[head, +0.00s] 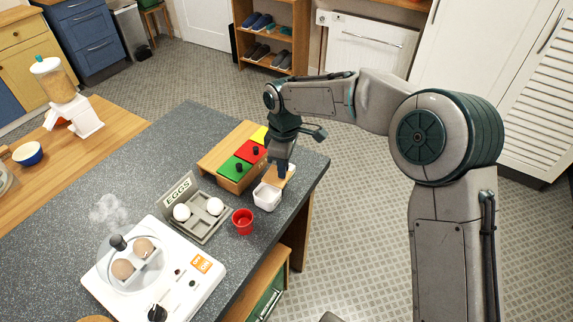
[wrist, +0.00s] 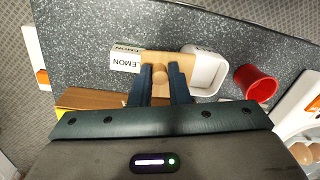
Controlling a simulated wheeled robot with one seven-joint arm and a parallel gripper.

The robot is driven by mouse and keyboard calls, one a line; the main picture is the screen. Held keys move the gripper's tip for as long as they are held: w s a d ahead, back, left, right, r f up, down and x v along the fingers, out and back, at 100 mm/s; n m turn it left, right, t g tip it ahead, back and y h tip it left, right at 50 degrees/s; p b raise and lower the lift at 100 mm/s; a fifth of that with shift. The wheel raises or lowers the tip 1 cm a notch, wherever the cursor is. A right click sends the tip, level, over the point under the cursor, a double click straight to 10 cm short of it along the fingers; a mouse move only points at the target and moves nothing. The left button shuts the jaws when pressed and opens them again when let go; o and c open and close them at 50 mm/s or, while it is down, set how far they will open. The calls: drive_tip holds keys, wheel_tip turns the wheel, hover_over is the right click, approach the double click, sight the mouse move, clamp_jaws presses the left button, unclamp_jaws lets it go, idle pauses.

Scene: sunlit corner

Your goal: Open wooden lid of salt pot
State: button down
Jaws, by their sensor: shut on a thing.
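The white salt pot (head: 267,198) stands near the right edge of the dark counter; its open inside shows in the wrist view (wrist: 207,68). The square wooden lid (wrist: 166,57) has a round knob (wrist: 158,75) and lies mostly to the left of the pot, its edge close to or overlapping the rim. My gripper (wrist: 158,77) is shut on the knob. In the head view my gripper (head: 281,172) points down just behind the pot and partly hides the lid. I cannot tell whether the lid touches the pot.
A white box marked LEMON (wrist: 126,58) is beside the lid. A red cup (head: 242,221) stands in front of the pot. A wooden box with coloured lids (head: 232,168), an egg tray (head: 205,225) and a white egg cooker (head: 190,268) are to the left.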

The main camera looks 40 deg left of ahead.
drive_tip(key=c, duration=1.4)
unclamp_jaws()
drive_tip(key=shift+s+a+r, duration=0.1)
drive_tip(key=shift+s, duration=0.05)
drive_tip(key=r, duration=0.9)
drive_tip(key=w+r+b, duration=0.1)
drive_tip(key=r, duration=0.3)
drive_tip(key=shift+a+r, duration=0.1)
drive_tip(key=shift+r, duration=0.3)
